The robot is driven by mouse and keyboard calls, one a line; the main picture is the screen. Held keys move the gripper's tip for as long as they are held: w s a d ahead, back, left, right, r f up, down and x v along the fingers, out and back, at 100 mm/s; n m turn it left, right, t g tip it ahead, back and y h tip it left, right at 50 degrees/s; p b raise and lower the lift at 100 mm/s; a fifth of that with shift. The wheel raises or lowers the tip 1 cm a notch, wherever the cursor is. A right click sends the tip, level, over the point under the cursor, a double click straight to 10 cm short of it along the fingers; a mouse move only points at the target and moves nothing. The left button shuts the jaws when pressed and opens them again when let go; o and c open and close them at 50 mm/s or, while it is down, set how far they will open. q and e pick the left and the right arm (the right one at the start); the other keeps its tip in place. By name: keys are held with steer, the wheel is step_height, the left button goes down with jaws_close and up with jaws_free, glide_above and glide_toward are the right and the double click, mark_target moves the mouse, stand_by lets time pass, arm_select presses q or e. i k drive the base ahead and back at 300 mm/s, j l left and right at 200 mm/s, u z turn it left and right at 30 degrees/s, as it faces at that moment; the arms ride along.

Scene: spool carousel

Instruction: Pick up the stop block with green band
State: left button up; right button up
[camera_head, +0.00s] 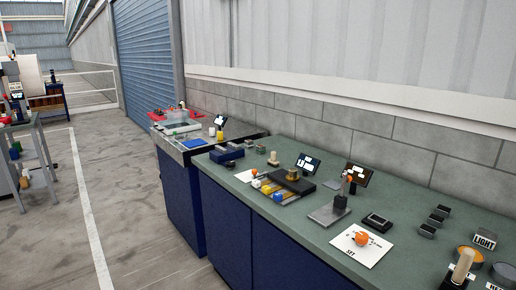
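I cannot make out a green band on any block at this size. Several small dark blocks with grey tops stand in a row on the right of the green-grey bench top (300,222): a far block (441,211), a middle block (435,219) and a near block (427,230). Whether one of them is the stop block, I cannot tell. Neither of my grippers is in view.
A white sheet (352,252) with an orange knob (361,239) lies near the front edge. A grey plate (326,216) carries a dark post. A beige cylinder (462,266) and round tins (470,256) crowd the right corner. Open floor (130,220) lies left.

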mark_target(260, 148)
steer(key=i+j, duration=0.7)
steer(key=i, duration=0.25)
